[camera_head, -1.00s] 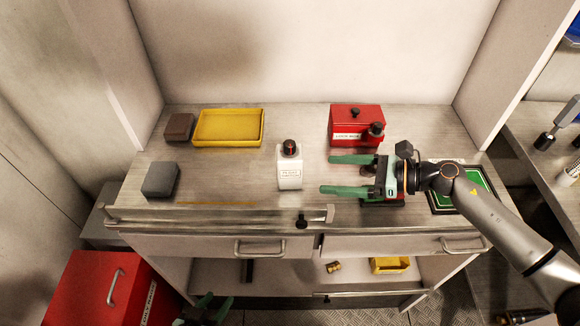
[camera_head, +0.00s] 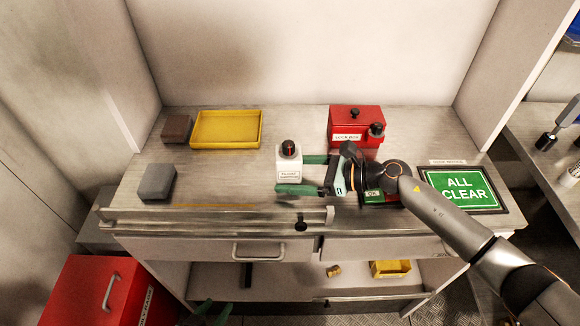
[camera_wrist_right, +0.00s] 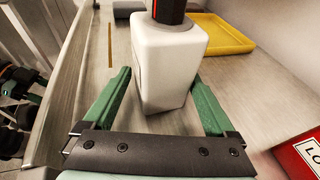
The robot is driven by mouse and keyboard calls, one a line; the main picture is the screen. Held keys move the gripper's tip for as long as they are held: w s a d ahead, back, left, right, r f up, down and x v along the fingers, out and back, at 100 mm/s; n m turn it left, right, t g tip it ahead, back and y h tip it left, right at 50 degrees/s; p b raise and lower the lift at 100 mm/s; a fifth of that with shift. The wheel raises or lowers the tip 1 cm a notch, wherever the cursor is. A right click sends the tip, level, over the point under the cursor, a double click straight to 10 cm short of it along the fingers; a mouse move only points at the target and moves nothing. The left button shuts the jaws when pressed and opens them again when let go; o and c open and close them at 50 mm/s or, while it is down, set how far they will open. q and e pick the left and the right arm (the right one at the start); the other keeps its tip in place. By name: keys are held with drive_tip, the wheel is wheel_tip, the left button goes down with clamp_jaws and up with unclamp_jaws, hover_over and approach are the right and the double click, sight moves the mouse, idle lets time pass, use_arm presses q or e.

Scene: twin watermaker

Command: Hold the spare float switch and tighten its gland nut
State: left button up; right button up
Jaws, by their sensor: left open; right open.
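A white labelled block with a black and red knob on top (camera_head: 289,164) stands upright on the bench; its label is too small to read, so I cannot tell if it is the float switch. It fills the middle of the right wrist view (camera_wrist_right: 168,60). My right gripper (camera_head: 290,174) is open, with its green fingers on either side of the block; small gaps show in the wrist view. My left gripper (camera_head: 210,310) is open at the bottom edge, mostly cut off. A small brass piece (camera_head: 334,271) lies on the lower shelf; I cannot tell if it is a gland nut.
A yellow tray (camera_head: 228,146), brown block (camera_head: 176,128) and grey block (camera_head: 157,182) are at the left. A red lock box (camera_head: 357,124) stands behind my right gripper. A green "ALL CLEAR" sign (camera_head: 462,188) lies right. A rail (camera_head: 215,219) runs along the front edge.

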drive_tip(key=shift+c, duration=0.4)
clamp_jaws()
idle(0.9)
idle(0.5)
drive_tip(key=shift+o, duration=0.5)
unclamp_jaws()
clamp_jaws()
idle(0.4)
idle(1.0)
